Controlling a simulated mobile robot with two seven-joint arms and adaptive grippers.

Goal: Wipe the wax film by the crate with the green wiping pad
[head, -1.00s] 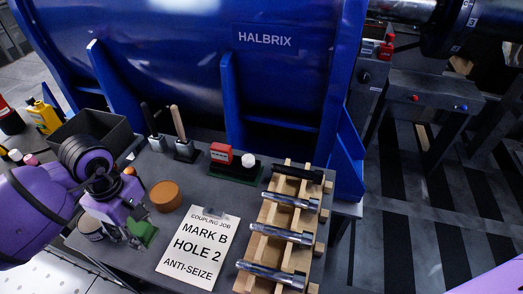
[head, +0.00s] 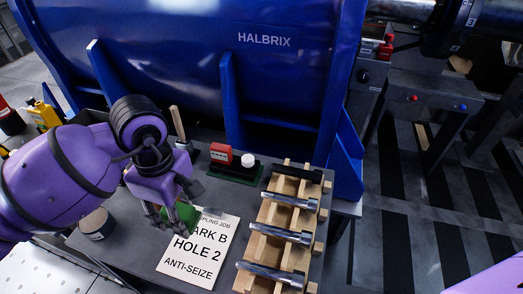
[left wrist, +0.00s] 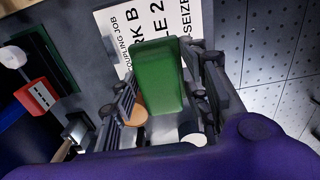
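My left gripper (head: 172,216) is shut on the green wiping pad (head: 188,213) and holds it over the upper left part of the clipboard sheet. In the left wrist view the pad (left wrist: 160,78) sits between the two fingers (left wrist: 163,92). I cannot tell whether the pad touches anything below. The dark crate (head: 90,118) at the back left of the bench is mostly hidden behind my left arm. I cannot make out the wax film. My right gripper is out of view; only a bit of my right arm shows at the lower right.
The clipboard sheet (head: 188,262) lies at the bench's front. A wooden rack (head: 257,253) with several metal bolts stands to its right. A red block (head: 221,152) is at the back, a tin (head: 97,224) at the left. A copper-coloured disc (left wrist: 135,116) shows in the left wrist view.

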